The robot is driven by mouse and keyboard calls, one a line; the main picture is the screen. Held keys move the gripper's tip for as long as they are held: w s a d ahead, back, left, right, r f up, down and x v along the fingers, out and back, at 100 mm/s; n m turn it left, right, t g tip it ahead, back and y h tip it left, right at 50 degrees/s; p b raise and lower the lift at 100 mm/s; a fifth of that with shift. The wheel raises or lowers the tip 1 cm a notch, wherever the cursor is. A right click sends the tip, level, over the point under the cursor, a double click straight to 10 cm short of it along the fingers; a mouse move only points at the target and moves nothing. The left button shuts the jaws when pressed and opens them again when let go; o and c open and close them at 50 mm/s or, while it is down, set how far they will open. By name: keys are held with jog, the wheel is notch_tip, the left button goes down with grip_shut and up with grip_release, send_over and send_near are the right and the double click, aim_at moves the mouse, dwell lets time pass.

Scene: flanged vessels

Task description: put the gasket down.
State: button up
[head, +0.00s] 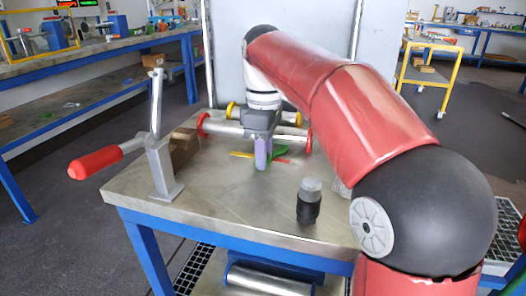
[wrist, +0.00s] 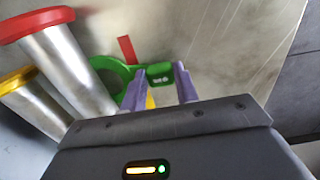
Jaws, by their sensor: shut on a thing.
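The green gasket (wrist: 108,72) is a ring with a tab. In the wrist view its tab (wrist: 160,74) sits between the purple fingers of my gripper (wrist: 160,82), which is shut on it, and the ring extends to the left. In the head view my gripper (head: 262,160) points down over the grey table (head: 235,200), and part of the gasket (head: 281,151) shows just right of the fingers. The gasket is close to the tabletop; I cannot tell whether it touches. My gripper hides part of it.
A red-flanged pipe (head: 225,129) and a yellow-flanged pipe (head: 240,112) lie behind my gripper. A red strip (head: 282,162) and a yellow strip (head: 240,155) are near the fingers. A black bottle (head: 308,205) and a red-handled lever stand (head: 160,170) flank clear tabletop in front.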

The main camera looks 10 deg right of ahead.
jog(key=shift+f, duration=0.1)
jog(key=o, duration=1)
jog(key=shift+c, duration=0.2)
